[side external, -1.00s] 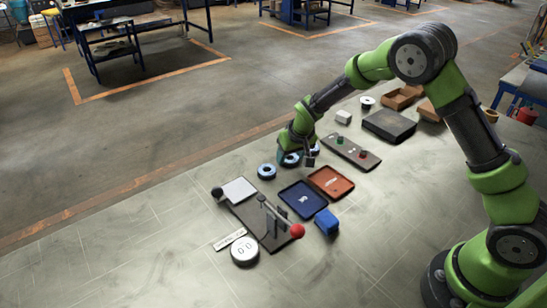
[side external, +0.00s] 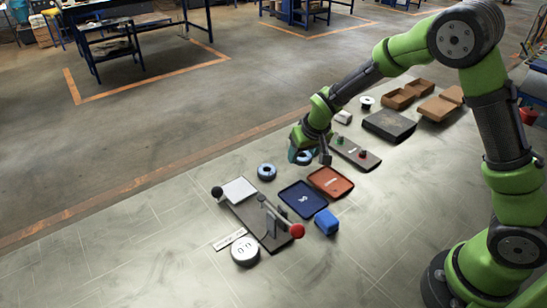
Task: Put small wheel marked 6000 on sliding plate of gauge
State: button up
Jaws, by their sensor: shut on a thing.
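My gripper (side external: 308,156) is shut on a blue-rimmed small wheel (side external: 304,158), which shows between its fingers, above or near the floor behind the trays. Its marking is too small to read. Another blue-rimmed wheel (side external: 267,172) lies flat to the left of my gripper, apart from it. The gauge (side external: 246,213) has a long dark base, with a pale sliding plate (side external: 239,190) at its far left end. The plate looks bare. A black knob (side external: 217,192) sits beside the plate. A lever with a red ball (side external: 297,230) is at the near end, and a round white dial (side external: 245,251) stands beside it.
A blue tray (side external: 284,205) and an orange tray (side external: 346,193) lie between gripper and gauge. A button panel (side external: 370,162), a black case (side external: 389,126) and cardboard boxes (side external: 439,108) stand farther right. The pale floor at left is free.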

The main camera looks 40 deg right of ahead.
jog(key=s, duration=1.1)
jog(key=shift+a+r, duration=0.25)
jog(key=shift+r, duration=0.05)
jog(key=shift+n+y, duration=0.3)
jog(key=shift+n, duration=0.3)
jog(key=w+a, duration=0.7)
jog(key=shift+w+a, duration=0.15)
jog(key=shift+w, duration=0.15)
jog(key=shift+m, duration=0.4)
jog(key=w+a+r, duration=0.1)
jog(key=w+a, duration=0.1)
jog(key=a, duration=0.1)
jog(key=w+a, duration=0.2)
jog(key=a, duration=0.2)
jog(key=w+a+r, duration=0.1)
jog(key=w+a, duration=0.2)
jog(key=a, duration=0.1)
jog(key=shift+r, duration=0.3)
jog(key=shift+w+a+r, duration=0.1)
jog(key=shift+a+r, duration=0.05)
jog(key=shift+r, duration=0.2)
jog(key=shift+f, duration=0.1)
jog(key=shift+s+f, duration=0.2)
jog(key=shift+f, duration=2)
jog(key=shift+f, duration=0.25)
